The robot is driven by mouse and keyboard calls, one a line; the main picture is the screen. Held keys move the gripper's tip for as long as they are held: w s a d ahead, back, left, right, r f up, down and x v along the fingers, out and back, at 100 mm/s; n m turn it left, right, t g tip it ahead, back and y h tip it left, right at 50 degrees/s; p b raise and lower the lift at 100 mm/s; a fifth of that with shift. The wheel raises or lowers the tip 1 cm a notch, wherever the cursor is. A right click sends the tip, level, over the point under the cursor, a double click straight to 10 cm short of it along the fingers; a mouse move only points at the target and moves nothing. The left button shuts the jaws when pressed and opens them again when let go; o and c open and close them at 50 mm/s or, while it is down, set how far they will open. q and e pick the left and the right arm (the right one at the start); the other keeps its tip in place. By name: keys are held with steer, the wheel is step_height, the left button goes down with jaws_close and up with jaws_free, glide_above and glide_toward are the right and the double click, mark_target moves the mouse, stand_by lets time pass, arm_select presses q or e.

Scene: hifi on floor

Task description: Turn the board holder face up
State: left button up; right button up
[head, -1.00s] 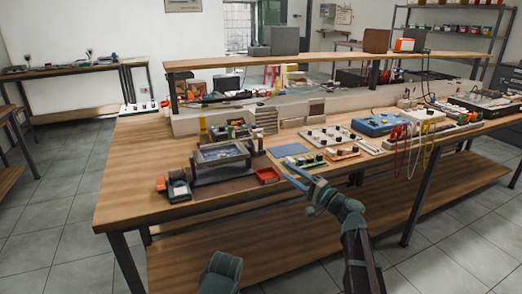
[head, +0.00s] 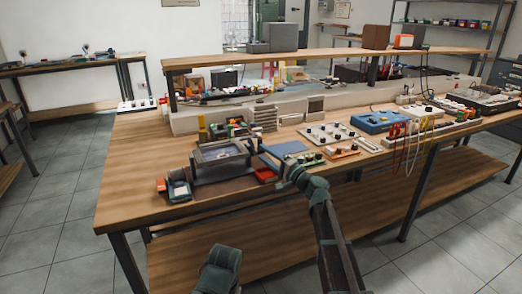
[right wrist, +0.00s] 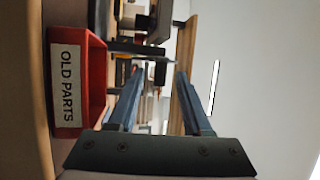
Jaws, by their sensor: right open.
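The board holder (head: 221,153) stands near the front left of the bench in the head view. It is a dark frame on side supports with a grey-blue panel in it. My right gripper (head: 268,157) is just to the right of the holder, above the small red bin, and appears apart from the holder. In the right wrist view the two blue fingers of the right gripper (right wrist: 157,90) are spread with nothing clamped between them. Dark parts, probably of the holder, show beyond the fingertips, but I cannot tell how close they are.
The red bin (head: 264,174), labelled OLD PARTS in the right wrist view (right wrist: 92,85), sits beside the holder. A soldering-station-like device (head: 178,187) stands left of it. A blue mat (head: 284,148) and small circuit boards lie to the right. The bench (head: 135,165) is clear at left.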

steer(key=shift+x, duration=1.25)
jaws_close()
steer(key=shift+w+d+r, duration=0.1)
steer(key=shift+w, duration=0.05)
stand_by(0.4)
